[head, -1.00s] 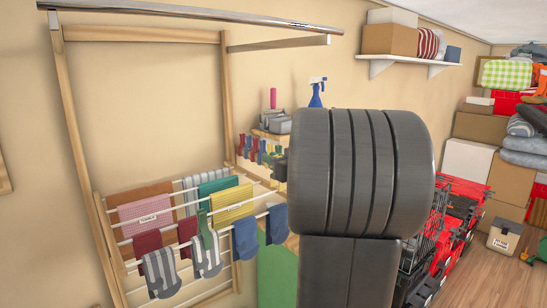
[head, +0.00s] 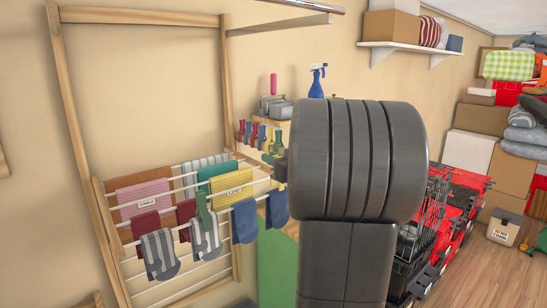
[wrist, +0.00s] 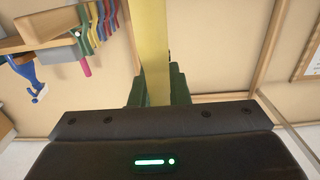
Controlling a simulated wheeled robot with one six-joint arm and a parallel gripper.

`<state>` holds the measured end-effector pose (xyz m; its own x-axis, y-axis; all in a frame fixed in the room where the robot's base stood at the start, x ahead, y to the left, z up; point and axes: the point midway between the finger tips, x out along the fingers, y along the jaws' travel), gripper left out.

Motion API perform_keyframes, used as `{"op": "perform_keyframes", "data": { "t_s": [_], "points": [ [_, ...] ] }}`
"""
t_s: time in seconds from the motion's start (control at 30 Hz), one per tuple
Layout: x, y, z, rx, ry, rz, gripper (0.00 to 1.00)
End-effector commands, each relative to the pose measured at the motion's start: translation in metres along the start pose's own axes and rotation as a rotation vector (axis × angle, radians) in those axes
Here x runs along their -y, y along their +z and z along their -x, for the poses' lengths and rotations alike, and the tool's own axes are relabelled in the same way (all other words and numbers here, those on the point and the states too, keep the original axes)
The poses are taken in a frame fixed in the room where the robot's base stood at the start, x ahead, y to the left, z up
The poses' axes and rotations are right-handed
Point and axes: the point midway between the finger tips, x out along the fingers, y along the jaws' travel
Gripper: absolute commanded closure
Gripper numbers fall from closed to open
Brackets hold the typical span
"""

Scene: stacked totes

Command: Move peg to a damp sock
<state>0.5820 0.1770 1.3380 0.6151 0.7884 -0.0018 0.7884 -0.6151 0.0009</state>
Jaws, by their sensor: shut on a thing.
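My gripper (wrist: 160,100) is shut on a green peg (wrist: 178,82); parts of the peg show at the jaws in the wrist view. In the head view my dark wrist hides most of the gripper, and the jaw end is right of the drying rack (head: 70,110). Grey striped socks (head: 158,256), dark red socks (head: 146,226) and blue socks (head: 244,220) hang on the rack's front rods. Another green peg (head: 203,210) is on the rack beside a striped sock. I cannot tell by look which socks are damp.
Several coloured pegs (head: 247,132) sit in a row below a wooden shelf with a blue spray bottle (head: 317,80). Towels hang on the rack's back rods. Open floor lies at right.

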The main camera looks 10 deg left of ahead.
Motion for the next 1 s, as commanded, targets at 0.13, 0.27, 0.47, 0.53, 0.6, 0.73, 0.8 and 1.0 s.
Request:
{"op": "perform_keyframes", "data": {
  "t_s": [0.13, 0.27, 0.47, 0.53, 0.6, 0.73, 0.8, 1.0],
  "points": [
    [0.000, 0.009, 0.000, 0.000, 0.000, -0.001, 1.00],
    [0.000, 0.016, 0.000, 0.000, 0.000, -0.002, 1.00],
    [0.000, 0.025, 0.000, 0.001, 0.000, -0.001, 1.00],
    [0.000, 0.028, 0.000, 0.001, 0.000, -0.001, 1.00],
    [0.000, 0.029, 0.000, 0.001, 0.000, -0.001, 1.00],
    [0.000, 0.031, 0.000, 0.001, 0.000, -0.001, 1.00],
    [0.000, 0.032, 0.000, 0.001, 0.000, -0.001, 1.00],
    [0.000, 0.032, 0.000, 0.001, 0.000, -0.001, 1.00]
  ]
}}
